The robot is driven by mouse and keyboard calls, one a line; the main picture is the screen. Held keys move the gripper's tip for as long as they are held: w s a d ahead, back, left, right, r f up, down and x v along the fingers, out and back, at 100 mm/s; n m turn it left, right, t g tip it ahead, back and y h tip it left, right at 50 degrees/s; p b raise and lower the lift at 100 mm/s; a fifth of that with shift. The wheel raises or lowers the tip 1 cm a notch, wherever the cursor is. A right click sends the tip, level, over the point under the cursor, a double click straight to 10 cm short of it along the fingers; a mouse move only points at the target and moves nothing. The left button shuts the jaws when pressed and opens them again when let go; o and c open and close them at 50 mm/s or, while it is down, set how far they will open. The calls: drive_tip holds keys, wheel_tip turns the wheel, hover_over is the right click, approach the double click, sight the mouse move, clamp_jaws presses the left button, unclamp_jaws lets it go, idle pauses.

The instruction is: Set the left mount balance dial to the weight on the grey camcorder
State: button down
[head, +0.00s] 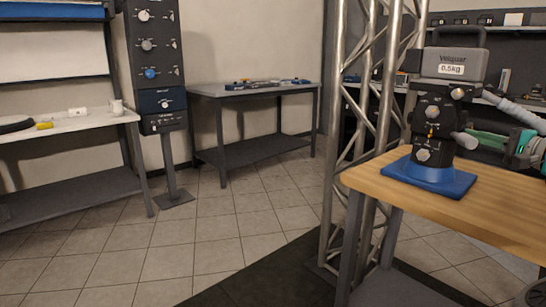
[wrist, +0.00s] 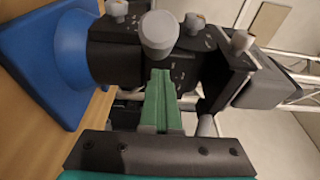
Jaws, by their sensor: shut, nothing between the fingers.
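The grey camcorder (head: 452,62) sits on top of a black mount (head: 436,128) at the right of the head view. Its white label reads 0.5kg. The mount stands on a blue base (head: 428,178) and has a dial high on its front (head: 433,111) and another lower down (head: 423,155). Their scale marks are too small to read. My gripper (head: 474,136) is at the mount's right side, green fingers pointing left. In the wrist view the fingers (wrist: 159,75) are shut and empty, tips close to a large grey knob (wrist: 158,34); I cannot tell whether they touch it.
The mount's base stands on a wooden tabletop (head: 500,215). A metal truss (head: 350,140) rises left of it. A tall panel of dials (head: 150,70) stands at left, between a shelf bench (head: 75,125) and a dark table (head: 250,92). The tiled floor between is clear.

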drive_tip(key=shift+r+p, duration=0.4)
drive_tip(key=shift+r, duration=0.3)
idle(0.4)
drive_tip(key=shift+s+a+r, duration=0.1)
drive_tip(key=shift+s+a, duration=0.1)
drive_tip(key=shift+s, duration=0.1)
drive_tip(key=s+d, duration=0.3)
drive_tip(key=s, duration=0.1)
drive_tip(key=shift+s+d, duration=0.2)
drive_tip(key=shift+d, duration=0.2)
